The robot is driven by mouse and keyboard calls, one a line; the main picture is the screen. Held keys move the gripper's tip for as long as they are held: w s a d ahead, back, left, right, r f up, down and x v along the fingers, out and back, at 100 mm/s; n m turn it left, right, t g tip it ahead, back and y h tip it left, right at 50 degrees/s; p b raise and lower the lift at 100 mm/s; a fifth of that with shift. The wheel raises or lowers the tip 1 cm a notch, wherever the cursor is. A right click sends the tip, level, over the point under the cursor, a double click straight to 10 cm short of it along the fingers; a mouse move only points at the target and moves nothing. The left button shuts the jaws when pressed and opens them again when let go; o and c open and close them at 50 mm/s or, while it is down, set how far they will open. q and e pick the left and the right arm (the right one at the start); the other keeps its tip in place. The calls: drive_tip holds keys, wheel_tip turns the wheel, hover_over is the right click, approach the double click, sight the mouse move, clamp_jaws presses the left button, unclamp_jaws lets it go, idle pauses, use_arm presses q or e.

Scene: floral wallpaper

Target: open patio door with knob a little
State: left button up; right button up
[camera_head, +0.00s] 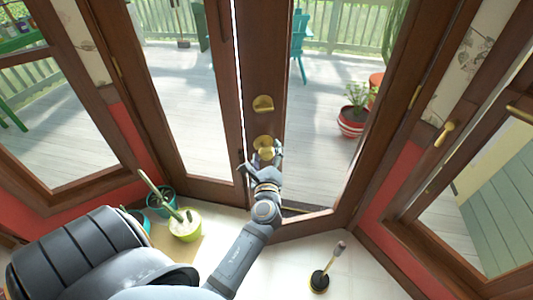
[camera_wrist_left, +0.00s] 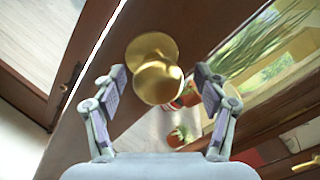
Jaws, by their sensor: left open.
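The patio door (camera_head: 265,60) has a dark brown wooden frame and glass, and its stile runs up the middle of the head view. Its round brass knob (camera_head: 266,147) sits on the stile, below a brass lock plate (camera_head: 263,103). My left gripper (camera_head: 261,157) is at the knob, its fingers spread to either side. In the left wrist view the knob (camera_wrist_left: 158,82) lies between the open fingers of the gripper (camera_wrist_left: 160,75), with visible space on both sides. A thin bright line shows along the stile's left edge. My right gripper is out of view.
Potted cacti (camera_head: 185,225) stand on the floor at left, and a plunger-like tool (camera_head: 320,278) stands at lower right. A brass handle (camera_head: 446,131) is on the right-hand window. A wooden deck with a red flowerpot (camera_head: 352,122) lies beyond the glass.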

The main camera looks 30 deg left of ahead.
use_arm(q)
drive_tip(key=shift+r, duration=0.2)
wheel_tip(320, 180, up, 10)
drive_tip(key=shift+f, duration=0.25)
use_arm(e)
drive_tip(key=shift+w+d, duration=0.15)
